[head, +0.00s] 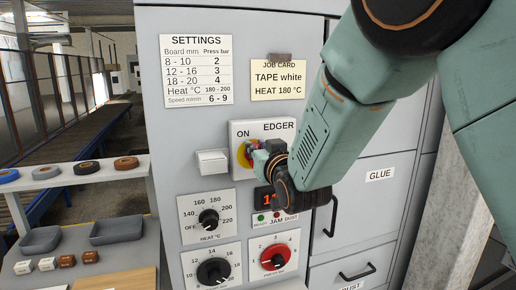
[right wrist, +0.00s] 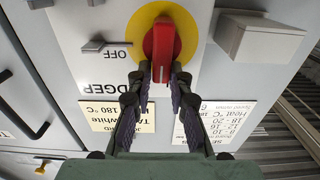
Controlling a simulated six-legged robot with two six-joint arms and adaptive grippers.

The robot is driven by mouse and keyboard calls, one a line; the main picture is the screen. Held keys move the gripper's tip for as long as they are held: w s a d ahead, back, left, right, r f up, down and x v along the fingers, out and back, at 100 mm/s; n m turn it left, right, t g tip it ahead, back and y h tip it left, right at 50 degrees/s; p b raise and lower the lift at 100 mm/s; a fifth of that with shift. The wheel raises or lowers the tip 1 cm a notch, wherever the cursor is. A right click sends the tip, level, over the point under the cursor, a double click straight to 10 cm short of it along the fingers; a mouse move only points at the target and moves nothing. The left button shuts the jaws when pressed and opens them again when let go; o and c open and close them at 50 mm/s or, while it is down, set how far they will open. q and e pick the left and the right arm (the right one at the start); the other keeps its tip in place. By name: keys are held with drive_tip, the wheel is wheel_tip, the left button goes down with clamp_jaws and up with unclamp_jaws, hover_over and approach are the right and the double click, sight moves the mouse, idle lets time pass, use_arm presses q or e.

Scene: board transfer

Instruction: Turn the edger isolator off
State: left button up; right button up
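The edger isolator is a red rotary handle on a yellow disc (right wrist: 192,20), set in a white plate marked EDGER (head: 279,126) on the grey cabinet. In the head view its yellow disc (head: 239,155) is partly hidden by my right gripper (head: 258,154). In the right wrist view, which is upside down, the red handle (right wrist: 163,45) stands upright in the picture, in line with my right gripper (right wrist: 162,72). The fingertips sit against both sides of the handle. The word OFF (right wrist: 117,54) lies to the left of the disc there. My left gripper is not in view.
A white box (head: 212,162) juts out left of the isolator. Below are a heat dial (head: 208,219), a black dial (head: 213,272), a red dial (head: 274,257) and a partly covered display. Drawers with black handles stand right. A shelf with tape rolls (head: 87,167) and trays stands left.

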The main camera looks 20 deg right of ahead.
drive_tip(key=shift+a, duration=0.15)
clamp_jaws()
drive_tip(key=shift+m, duration=0.3)
drive_tip(key=shift+d+f+m+b, duration=0.45)
drive_tip(key=shift+m+b, duration=0.2)
drive_tip(key=shift+m, duration=2.25)
drive_tip(key=shift+d+f+m+b, duration=0.5)
drive_tip(key=shift+m+b, duration=0.15)
drive_tip(key=shift+m, duration=2.25)
drive_tip(key=shift+d+f+m+b, duration=0.45)
drive_tip(key=shift+m+b, duration=0.2)
drive_tip(key=shift+m, duration=2.25)
